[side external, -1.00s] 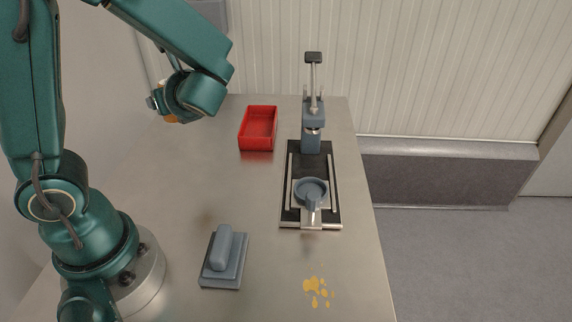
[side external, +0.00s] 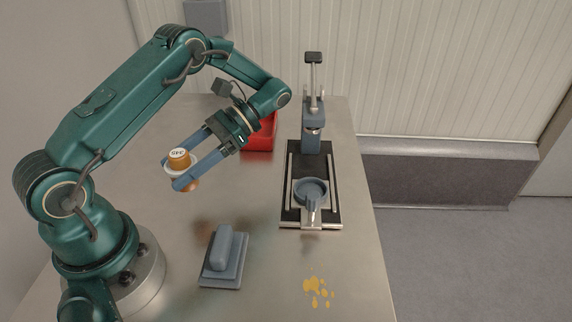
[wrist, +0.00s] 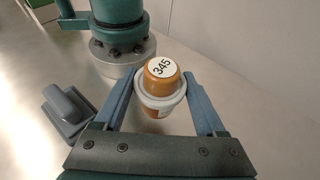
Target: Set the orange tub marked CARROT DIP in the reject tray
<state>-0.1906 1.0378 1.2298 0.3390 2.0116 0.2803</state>
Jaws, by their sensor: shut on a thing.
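An orange tub (side external: 179,158) with a white rim is between the two fingers of my gripper (side external: 177,172), which is shut on it. It is held above the table, left of the middle. In the wrist view the tub (wrist: 155,82) shows a white disc reading 345 on its orange end, with the rim and more orange body beyond. A label is partly visible below the rim, but its words cannot be read. The red tray (side external: 261,143) is at the back of the table, partly hidden behind my wrist.
A black-based press with a grey round cup (side external: 311,190) and upright lever (side external: 313,75) stands right of the tray. A grey handled block (side external: 223,262) lies in front. Yellow splashes (side external: 318,290) mark the front right. The left-centre tabletop is clear.

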